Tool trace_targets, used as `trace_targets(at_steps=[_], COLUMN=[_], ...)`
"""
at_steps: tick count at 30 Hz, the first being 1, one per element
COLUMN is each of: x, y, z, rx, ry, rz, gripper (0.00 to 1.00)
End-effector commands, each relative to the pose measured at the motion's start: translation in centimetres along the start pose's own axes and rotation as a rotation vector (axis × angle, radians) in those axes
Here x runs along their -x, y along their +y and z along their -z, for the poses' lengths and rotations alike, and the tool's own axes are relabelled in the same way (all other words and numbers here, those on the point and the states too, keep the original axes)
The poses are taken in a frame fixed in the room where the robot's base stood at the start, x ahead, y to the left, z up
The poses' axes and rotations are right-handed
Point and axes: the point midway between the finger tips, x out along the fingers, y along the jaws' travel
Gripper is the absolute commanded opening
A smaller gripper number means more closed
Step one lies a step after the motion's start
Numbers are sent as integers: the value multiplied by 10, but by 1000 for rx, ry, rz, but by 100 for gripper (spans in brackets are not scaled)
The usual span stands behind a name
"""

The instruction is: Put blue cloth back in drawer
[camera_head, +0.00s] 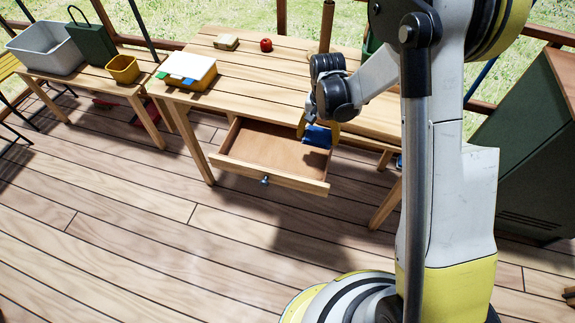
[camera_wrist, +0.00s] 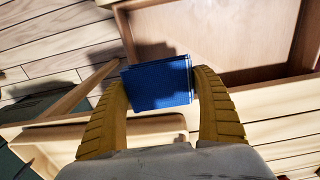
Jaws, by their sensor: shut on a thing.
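The blue cloth (camera_wrist: 157,84) is a folded square pinched between the two yellow fingers of my gripper (camera_wrist: 162,88) in the wrist view. In the head view the blue cloth (camera_head: 317,137) shows at the right side of the drawer, held by my gripper (camera_head: 317,130). The drawer (camera_head: 265,180) is pulled out from the wooden table and its visible floor is bare. In the wrist view the drawer (camera_wrist: 225,30) lies beyond the cloth, toward the upper right. I cannot tell how high the cloth is above the drawer.
The wooden table (camera_head: 245,65) carries a yellow box with papers (camera_head: 185,72), a red apple (camera_head: 266,44) and a small block (camera_head: 226,42). A side table (camera_head: 95,80) at the left holds a grey bin (camera_head: 45,48) and a yellow pot (camera_head: 123,69). A dark green cabinet (camera_head: 535,150) stands right. The front floor is clear.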

Motion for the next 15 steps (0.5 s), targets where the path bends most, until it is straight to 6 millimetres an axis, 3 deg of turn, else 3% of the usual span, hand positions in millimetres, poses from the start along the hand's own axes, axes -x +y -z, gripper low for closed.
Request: trace_targets(at_steps=[3,9,15], x=[-23,-49,-58], y=[-26,-61,-76], z=[-19,-46,-57], rx=[7,5,3], ry=[0,0,0], rz=[0,0,0], gripper=[50,50,50])
